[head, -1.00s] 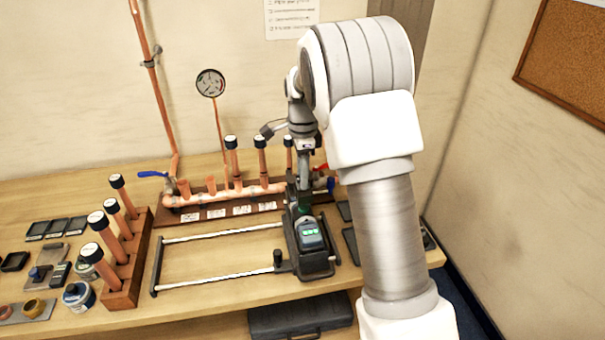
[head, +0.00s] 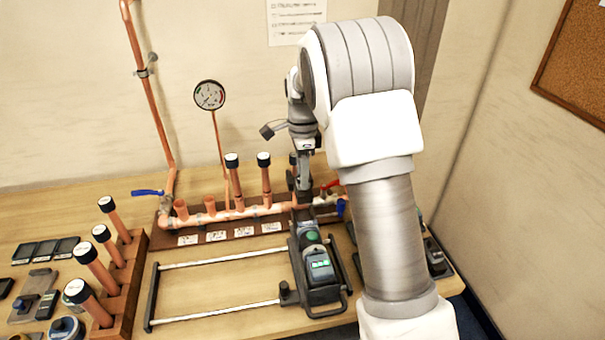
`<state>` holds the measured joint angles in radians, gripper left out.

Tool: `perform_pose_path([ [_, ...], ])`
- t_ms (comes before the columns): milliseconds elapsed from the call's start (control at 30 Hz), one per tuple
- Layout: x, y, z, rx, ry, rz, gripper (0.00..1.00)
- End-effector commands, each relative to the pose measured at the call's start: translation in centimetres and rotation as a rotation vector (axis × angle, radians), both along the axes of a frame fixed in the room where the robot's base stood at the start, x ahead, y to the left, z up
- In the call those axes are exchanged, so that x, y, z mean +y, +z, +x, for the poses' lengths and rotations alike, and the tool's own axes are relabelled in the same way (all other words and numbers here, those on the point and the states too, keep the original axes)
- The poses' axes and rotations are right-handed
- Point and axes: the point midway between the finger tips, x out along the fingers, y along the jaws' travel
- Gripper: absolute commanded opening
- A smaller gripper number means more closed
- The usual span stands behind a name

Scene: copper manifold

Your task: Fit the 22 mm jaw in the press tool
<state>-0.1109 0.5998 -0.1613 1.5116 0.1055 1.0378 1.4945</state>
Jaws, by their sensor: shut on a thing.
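The press tool (head: 320,268) lies on the bench, dark grey with a lit green display and a round green button. It sits at the right end of a frame with two pale rails. My gripper (head: 304,180) points down above the tool's far end, in front of the copper manifold. It is shut on a small dark piece (head: 302,196), which may be the jaw; its size marking is not readable. The tool's far end is close below this piece, and whether they touch cannot be told. My arm hides part of the bench to the right of the tool.
The copper manifold (head: 225,217) with valves and a gauge (head: 209,95) stands behind the tool. A wooden rack (head: 112,300) of capped copper pipes stands left, beside dark trays (head: 45,250). Other dark trays show partly behind my arm. The bench inside the rails is clear.

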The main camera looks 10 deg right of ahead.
Motion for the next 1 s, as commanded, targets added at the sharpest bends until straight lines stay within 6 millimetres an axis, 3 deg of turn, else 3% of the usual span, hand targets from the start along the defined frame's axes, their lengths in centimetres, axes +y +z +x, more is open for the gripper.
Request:
perform_pose_path([
  [600, 0.0, -4.3, 0.0, -0.001, 0.000, 0.000, 0.00],
  [1000, 0.0, -4.7, 0.1, -0.003, 0.000, 0.000, 0.00],
])
